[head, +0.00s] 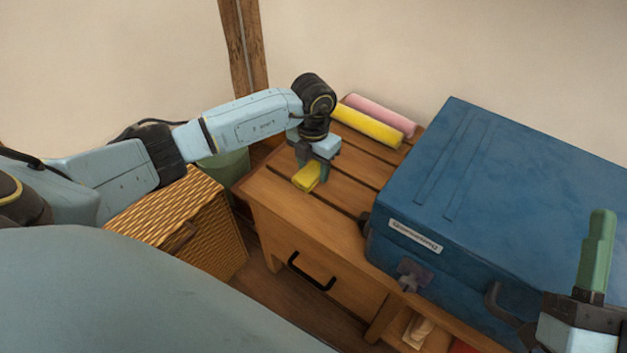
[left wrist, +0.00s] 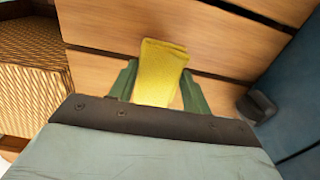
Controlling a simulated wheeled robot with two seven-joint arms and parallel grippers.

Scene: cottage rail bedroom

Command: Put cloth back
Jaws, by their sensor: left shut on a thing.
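A folded yellow cloth (head: 307,178) is at my left gripper (head: 318,174), low over the slatted wooden bench top (head: 275,195) near its left front. In the left wrist view the cloth (left wrist: 160,72) stands between the two green fingers of the left gripper (left wrist: 156,90), which is shut on it. I cannot tell whether the cloth touches the slats. My right gripper (head: 597,255) shows in part at the lower right of the head view, pointing up, away from the cloth. I cannot tell how far its jaws are open.
A large blue case (head: 500,180) fills the right of the bench. A yellow roll (head: 366,127) and a pink roll (head: 382,114) lie at the bench's back. A wicker box (head: 190,225) stands on the left. A drawer with a black handle (head: 312,271) is in the bench front.

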